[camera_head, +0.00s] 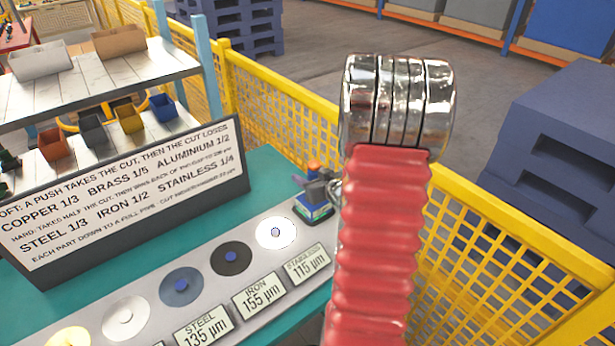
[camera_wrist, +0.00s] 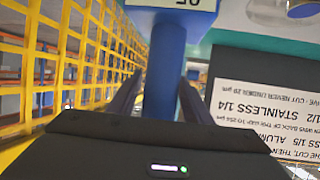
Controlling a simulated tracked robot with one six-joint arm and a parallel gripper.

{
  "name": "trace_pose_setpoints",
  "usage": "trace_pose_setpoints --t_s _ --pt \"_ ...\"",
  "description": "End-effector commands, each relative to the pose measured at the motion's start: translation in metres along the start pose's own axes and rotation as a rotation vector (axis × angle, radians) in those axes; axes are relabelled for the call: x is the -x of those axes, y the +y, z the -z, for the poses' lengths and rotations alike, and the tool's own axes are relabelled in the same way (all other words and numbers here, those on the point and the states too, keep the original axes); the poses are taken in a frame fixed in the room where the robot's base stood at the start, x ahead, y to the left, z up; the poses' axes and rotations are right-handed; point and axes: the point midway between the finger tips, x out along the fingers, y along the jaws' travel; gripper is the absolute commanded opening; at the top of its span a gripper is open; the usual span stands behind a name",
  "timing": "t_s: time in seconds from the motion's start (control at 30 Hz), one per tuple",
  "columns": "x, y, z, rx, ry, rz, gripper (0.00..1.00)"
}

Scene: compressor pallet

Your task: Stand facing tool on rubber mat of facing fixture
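The facing tool shows in the wrist view as a blue post (camera_wrist: 165,75) with a wider blue part at its far end, bearing a white label. My gripper (camera_wrist: 163,82) has its dark fingers close along both sides of the post and looks shut on it.
The strip has several round discs, including a white one (camera_head: 276,232), and thickness plates. A lettered sign (camera_head: 125,195) stands behind it on the teal table (camera_head: 262,172). Yellow mesh fencing (camera_head: 275,105) runs behind and right. A shelf with bins (camera_head: 58,145) is at left.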

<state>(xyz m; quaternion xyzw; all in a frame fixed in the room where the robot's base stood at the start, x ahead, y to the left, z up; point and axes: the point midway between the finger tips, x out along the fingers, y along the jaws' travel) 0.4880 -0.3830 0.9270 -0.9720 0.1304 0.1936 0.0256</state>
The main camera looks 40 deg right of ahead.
Motion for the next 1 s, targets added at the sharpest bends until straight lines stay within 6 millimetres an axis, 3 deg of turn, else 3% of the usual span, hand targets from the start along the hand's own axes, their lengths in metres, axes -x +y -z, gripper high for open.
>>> trace_pose_setpoints --t_s 0.47,1.0 --pt "0.006 0.001 0.003 0.001 0.001 -0.002 0.49" --pt "0.078 0.001 0.002 -0.001 0.002 -0.004 0.49"
